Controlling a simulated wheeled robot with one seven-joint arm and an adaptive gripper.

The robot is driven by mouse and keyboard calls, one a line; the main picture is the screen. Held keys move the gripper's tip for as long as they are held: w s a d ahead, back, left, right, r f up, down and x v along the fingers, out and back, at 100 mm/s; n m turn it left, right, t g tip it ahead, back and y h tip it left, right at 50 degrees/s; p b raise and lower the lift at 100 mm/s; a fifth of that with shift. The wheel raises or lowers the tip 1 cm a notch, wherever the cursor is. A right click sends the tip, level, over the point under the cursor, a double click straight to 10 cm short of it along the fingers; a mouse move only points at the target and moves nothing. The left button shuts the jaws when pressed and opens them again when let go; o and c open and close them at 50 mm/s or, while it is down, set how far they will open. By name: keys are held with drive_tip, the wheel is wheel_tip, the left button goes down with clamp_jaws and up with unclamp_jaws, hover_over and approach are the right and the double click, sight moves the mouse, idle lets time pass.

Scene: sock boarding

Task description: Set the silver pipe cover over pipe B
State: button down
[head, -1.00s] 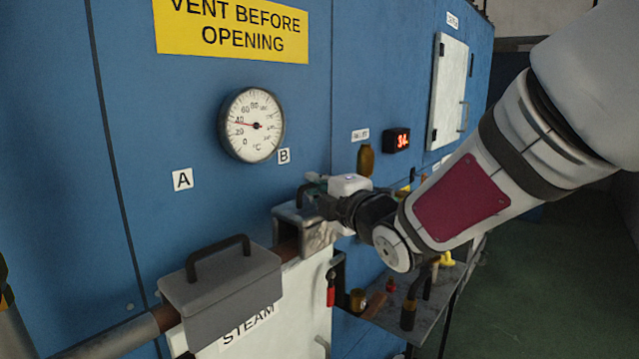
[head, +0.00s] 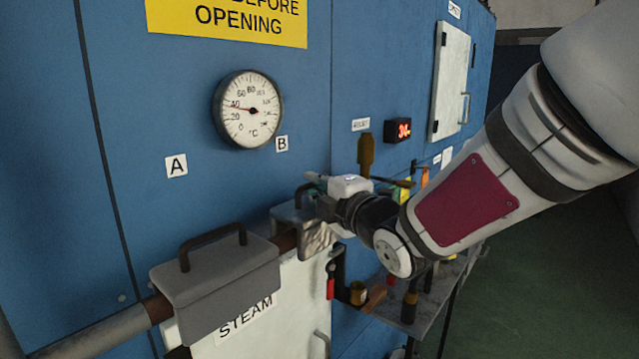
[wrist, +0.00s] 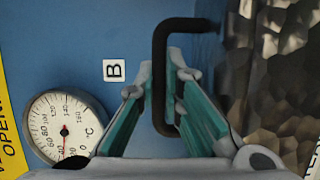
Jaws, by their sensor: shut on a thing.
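The silver pipe cover (head: 318,240), with a bright dented side, is at the pipe's right stretch, below label B (head: 282,143). My gripper (head: 312,198) is shut on its dark handle. In the wrist view the handle (wrist: 159,75) lies between the teal-lined fingers (wrist: 160,92), and the cover's faceted silver surface (wrist: 275,75) is at the right. Pipe B shows as a short brown stretch (head: 286,242) running up to the cover's left edge. The rest is hidden, and I cannot tell whether the cover rests on it.
A plain grey cover (head: 215,290) with a dark handle sits over the pipe at left, below label A (head: 176,166). A round gauge (head: 247,109) is on the blue wall. A shelf (head: 400,315) with tools stands below my arm. Floor at the right is clear.

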drive_tip(key=shift+f+b, duration=0.5)
drive_tip(key=shift+f, duration=0.15)
drive_tip(key=c, duration=1.7)
unclamp_jaws()
drive_tip(key=shift+o, duration=0.3)
drive_tip(key=shift+s+f, duration=0.1)
drive_tip(key=shift+f, duration=0.05)
drive_tip(key=v, duration=0.7)
drive_tip(key=shift+s, duration=0.2)
drive_tip(key=shift+d, duration=0.15)
